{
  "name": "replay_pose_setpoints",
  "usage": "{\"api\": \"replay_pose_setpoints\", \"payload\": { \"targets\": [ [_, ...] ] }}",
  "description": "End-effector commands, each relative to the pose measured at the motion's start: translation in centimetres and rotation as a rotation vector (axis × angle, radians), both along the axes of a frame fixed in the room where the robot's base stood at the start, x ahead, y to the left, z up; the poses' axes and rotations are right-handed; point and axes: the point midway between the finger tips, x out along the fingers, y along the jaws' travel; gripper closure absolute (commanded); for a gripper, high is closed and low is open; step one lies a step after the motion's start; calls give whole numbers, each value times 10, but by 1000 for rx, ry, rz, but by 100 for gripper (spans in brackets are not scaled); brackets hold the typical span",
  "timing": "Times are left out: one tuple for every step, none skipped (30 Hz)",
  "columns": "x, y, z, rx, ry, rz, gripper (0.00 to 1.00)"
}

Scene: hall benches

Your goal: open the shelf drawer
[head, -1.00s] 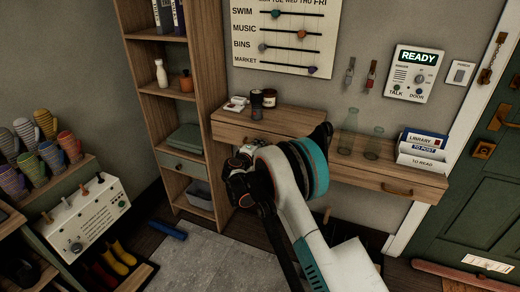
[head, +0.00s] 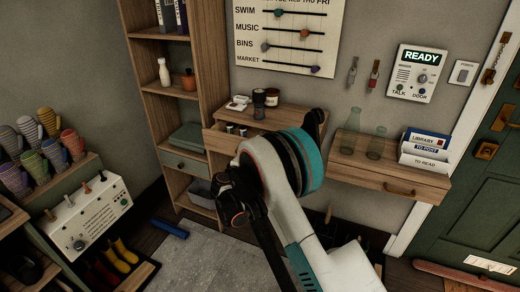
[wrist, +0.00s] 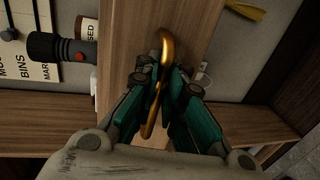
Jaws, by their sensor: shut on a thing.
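The left drawer of the wooden wall shelf (head: 285,118) is pulled partly out. Its wooden front (head: 216,142) stands forward of the shelf, and small items (head: 233,129) show inside. In the wrist view, my gripper (wrist: 162,88) is shut on the drawer's curved brass handle (wrist: 165,42), with one finger on each side of it. The wooden drawer front (wrist: 190,22) is just behind the handle. In the head view, my arm hides the right part of the drawer, the handle and the fingertips.
A black torch (head: 259,103) and a jar (head: 272,97) stand on the shelf above the drawer. A tall bookcase (head: 200,70) stands close at left. Glass bottles (head: 376,141) and a letter rack (head: 424,155) stand on the shelf's right part. A blue object (head: 170,229) lies on the floor.

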Motion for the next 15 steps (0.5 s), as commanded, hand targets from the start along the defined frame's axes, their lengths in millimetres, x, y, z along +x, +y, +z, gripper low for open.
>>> {"api": "replay_pose_setpoints", "payload": {
  "targets": [
    [-13, 6, 0, 0, 0, 3, 100],
    [-19, 8, 0, 0, 0, 3, 100],
    [-26, 11, 0, 1, 0, 3, 100],
    [-31, 13, 0, 1, 0, 3, 100],
    [-35, 13, 0, 0, 0, 2, 100],
    [-39, 14, 0, 0, -1, 1, 100],
    [-41, 15, 0, 0, -1, 1, 100],
    [-42, 15, 0, 0, -1, 1, 100],
    [-43, 16, 0, 0, -1, 1, 100],
    [-44, 16, 0, 0, -1, 1, 100],
    [-44, 16, 1, 0, -1, 1, 100],
    [-44, 16, 0, 0, -1, 0, 100],
    [-44, 16, 1, 0, -1, 0, 100],
    [-43, 16, 1, 0, -1, 0, 100],
    [-43, 16, 1, 0, -1, 0, 100]
  ]
}}
